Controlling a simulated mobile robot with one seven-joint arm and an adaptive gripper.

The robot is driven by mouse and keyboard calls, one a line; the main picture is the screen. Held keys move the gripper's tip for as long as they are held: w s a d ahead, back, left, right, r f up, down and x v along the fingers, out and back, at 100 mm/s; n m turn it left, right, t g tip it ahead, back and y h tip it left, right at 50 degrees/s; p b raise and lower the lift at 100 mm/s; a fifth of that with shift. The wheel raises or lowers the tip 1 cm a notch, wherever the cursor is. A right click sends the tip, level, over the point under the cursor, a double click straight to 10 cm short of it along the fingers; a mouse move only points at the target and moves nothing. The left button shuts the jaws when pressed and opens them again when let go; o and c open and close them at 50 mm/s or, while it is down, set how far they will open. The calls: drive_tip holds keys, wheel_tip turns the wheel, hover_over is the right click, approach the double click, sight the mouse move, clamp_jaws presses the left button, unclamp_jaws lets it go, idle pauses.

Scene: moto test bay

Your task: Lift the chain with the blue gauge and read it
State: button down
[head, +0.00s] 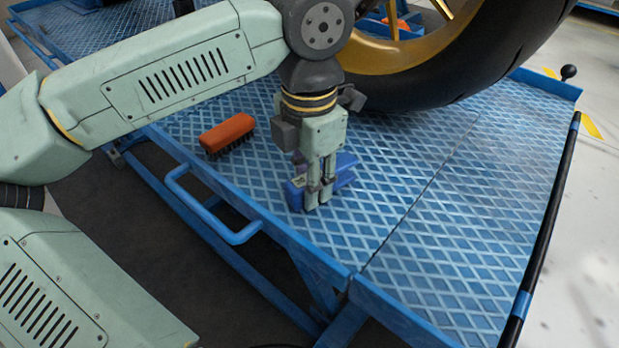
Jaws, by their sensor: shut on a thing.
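The blue gauge (346,164) is at the middle of the head view, low over the blue patterned platform (430,240). My gripper (318,196) points down and is shut on the gauge. Parts of the gauge stick out to the left and right of the fingers, which hide its middle. I cannot tell whether the gauge touches the platform. No chain can be made out in this view. The rear part of the wheel hides what lies behind it.
An orange brush (227,132) with dark bristles lies on the platform left of my gripper. A large black tire (470,60) with a gold rim stands close behind it. A blue tubular handle (215,215) sticks out from the near edge. The platform's right part is clear.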

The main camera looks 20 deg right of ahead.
drive_tip(key=shift+f, duration=0.25)
drive_tip(key=c, duration=1.2)
unclamp_jaws()
